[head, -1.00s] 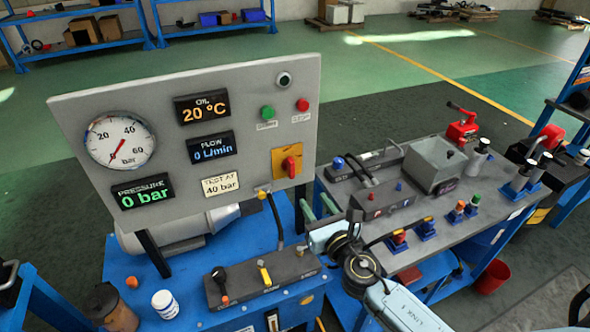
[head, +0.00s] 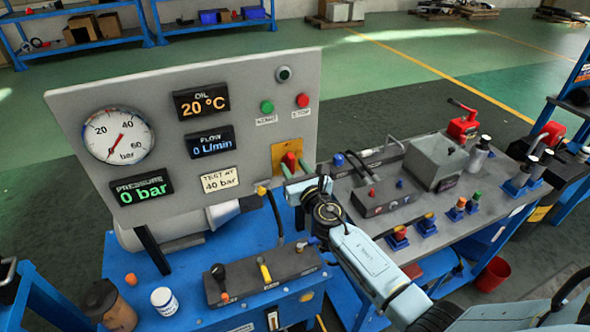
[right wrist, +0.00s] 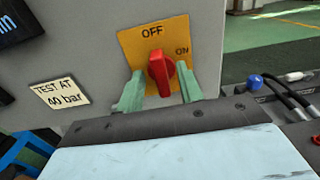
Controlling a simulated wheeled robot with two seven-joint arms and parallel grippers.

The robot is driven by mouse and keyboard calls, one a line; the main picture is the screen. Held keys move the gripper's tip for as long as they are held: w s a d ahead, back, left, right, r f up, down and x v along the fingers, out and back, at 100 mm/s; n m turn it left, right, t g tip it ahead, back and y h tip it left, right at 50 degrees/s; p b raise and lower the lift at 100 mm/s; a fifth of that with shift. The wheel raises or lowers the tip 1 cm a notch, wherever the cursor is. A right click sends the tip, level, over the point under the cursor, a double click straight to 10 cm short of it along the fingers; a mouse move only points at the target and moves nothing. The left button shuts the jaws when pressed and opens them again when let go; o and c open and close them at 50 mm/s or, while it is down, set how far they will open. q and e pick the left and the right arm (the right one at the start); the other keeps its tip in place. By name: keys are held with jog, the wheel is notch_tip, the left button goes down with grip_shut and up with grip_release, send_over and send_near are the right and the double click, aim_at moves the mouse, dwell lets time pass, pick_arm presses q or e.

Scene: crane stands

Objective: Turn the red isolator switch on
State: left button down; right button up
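The red isolator switch (head: 289,160) sits on a yellow plate (head: 278,147) at the lower right of the grey panel (head: 225,85). In the right wrist view the red handle (right wrist: 161,75) stands upright, pointing at OFF, with ON to its upper right. My right gripper (head: 293,168) is at the switch. Its two green fingers (right wrist: 161,90) are open, one on each side of the red handle, with visible gaps. I cannot tell how deep the fingers reach around it. My left gripper is not in view.
The panel shows a pressure gauge (head: 118,136), a 0 bar display (head: 142,190) and a TEST AT 40 bar label (head: 220,180). Below it is a valve block (head: 262,278) with levers. A grey bench (head: 440,200) with fittings stands at the right.

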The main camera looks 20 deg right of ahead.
grip_shut()
jog(key=shift+m, duration=0.4)
jog(key=m, duration=0.2)
jog(key=m+b, duration=0.1)
jog(key=m, duration=0.1)
jog(key=shift+d+f, duration=0.1)
jog(key=shift+d, duration=0.1)
jog(key=shift+d+f+m+b, duration=0.1)
jog(key=shift+m+b, duration=0.2)
jog(key=shift+m, duration=1.85)
jog(key=shift+d+f+m+b, duration=0.15)
jog(key=shift+m+b, duration=0.15)
jog(key=shift+m, duration=1.9)
jog(key=shift+a+f+m+b, duration=0.1)
jog(key=shift+m+b, duration=0.2)
jog(key=shift+m, duration=1.85)
